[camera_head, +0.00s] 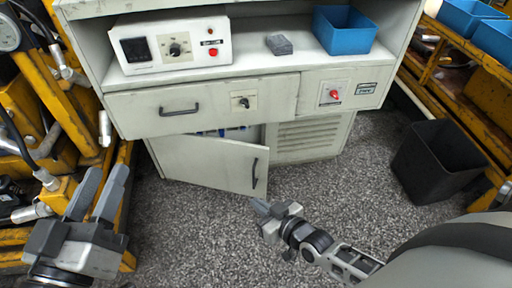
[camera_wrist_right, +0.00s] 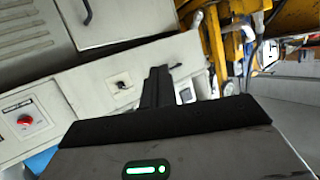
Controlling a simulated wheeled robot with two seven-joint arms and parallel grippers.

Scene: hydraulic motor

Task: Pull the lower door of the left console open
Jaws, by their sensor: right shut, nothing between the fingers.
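The lower door (camera_head: 208,165) of the grey-white console stands partly open, its right side swung out from the cabinet. Its dark vertical handle (camera_head: 255,172) is near the free right edge. In the right wrist view the door (camera_wrist_right: 112,18) and its handle (camera_wrist_right: 87,12) show at the top. My right gripper (camera_head: 259,205) is shut and empty, just below and near the door's lower right corner; whether it touches the door cannot be told. Its closed fingers (camera_wrist_right: 158,85) show in the wrist view. My left gripper (camera_head: 105,175) is open and empty at the left, away from the door.
Above the door are a drawer (camera_head: 200,108) with a handle and a panel with a red switch (camera_head: 334,95). A vented panel (camera_head: 305,138) is right of the opening. A black bin (camera_head: 438,165) stands at right. Yellow racks flank the console. Speckled floor in front is clear.

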